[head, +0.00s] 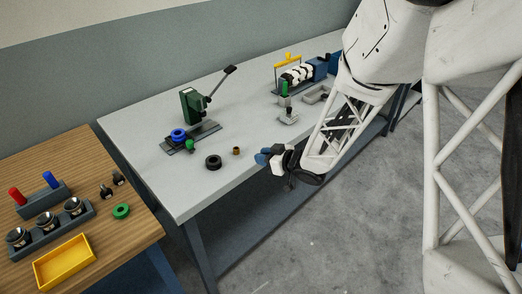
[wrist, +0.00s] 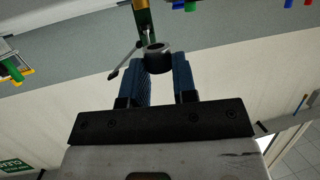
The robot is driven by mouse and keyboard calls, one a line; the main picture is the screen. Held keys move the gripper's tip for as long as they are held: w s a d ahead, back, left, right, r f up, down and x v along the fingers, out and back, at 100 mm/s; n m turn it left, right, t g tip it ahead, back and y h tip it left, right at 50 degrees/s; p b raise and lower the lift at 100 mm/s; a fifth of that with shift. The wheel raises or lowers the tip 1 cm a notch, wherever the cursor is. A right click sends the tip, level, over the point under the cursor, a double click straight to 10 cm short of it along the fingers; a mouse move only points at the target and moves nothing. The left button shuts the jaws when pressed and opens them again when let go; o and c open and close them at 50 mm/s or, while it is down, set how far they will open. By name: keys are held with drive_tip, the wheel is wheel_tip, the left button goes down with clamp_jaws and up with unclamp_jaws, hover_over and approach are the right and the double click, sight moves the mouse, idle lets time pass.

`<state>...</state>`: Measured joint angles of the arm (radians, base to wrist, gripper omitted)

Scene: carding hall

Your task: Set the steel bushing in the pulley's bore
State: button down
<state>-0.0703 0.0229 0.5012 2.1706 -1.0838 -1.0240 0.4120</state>
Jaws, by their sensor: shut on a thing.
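My gripper (head: 266,156) is over the front edge of the grey bench. In the wrist view its blue fingers (wrist: 160,78) are shut on a dark grey hollow cylinder, apparently the steel bushing (wrist: 158,58), with its open end showing. The head view does not show the bushing clearly. A blue ring-shaped piece (head: 178,135), perhaps the pulley, sits on the base of a green hand press (head: 190,104), left of my gripper and apart from it. A black ring (head: 213,162) lies nearer on the bench. I cannot tell for sure which one is the pulley.
A small brass bushing (head: 236,151) stands between the black ring and my gripper. A green-topped fixture (head: 286,105) stands behind my gripper. A wooden table (head: 110,238) at left holds a yellow tray (head: 65,263) and a green ring (head: 121,211).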

drive_tip(key=shift+s+d, duration=0.2)
drive_tip(key=shift+s, duration=0.5)
drive_tip(key=shift+w, duration=0.1)
idle(0.4)
drive_tip(key=w+d+f+m+t+h, duration=0.3)
drive_tip(key=w+d+f+m+h, duration=0.1)
drive_tip(key=w+d, duration=0.4)
drive_tip(key=w+d+f+m+t+h, duration=0.3)
drive_tip(key=w+d+f+m+h, duration=0.1)
drive_tip(key=w+d, duration=0.45)
wheel_tip(320, 180, down, 28)
drive_tip(key=m+h, duration=0.3)
drive_tip(key=h, duration=0.1)
drive_tip(key=shift+s+d, duration=0.35)
drive_tip(key=shift+d, duration=0.1)
drive_tip(key=shift+r, duration=0.1)
idle(0.5)
drive_tip(key=shift+r, duration=0.1)
idle(0.4)
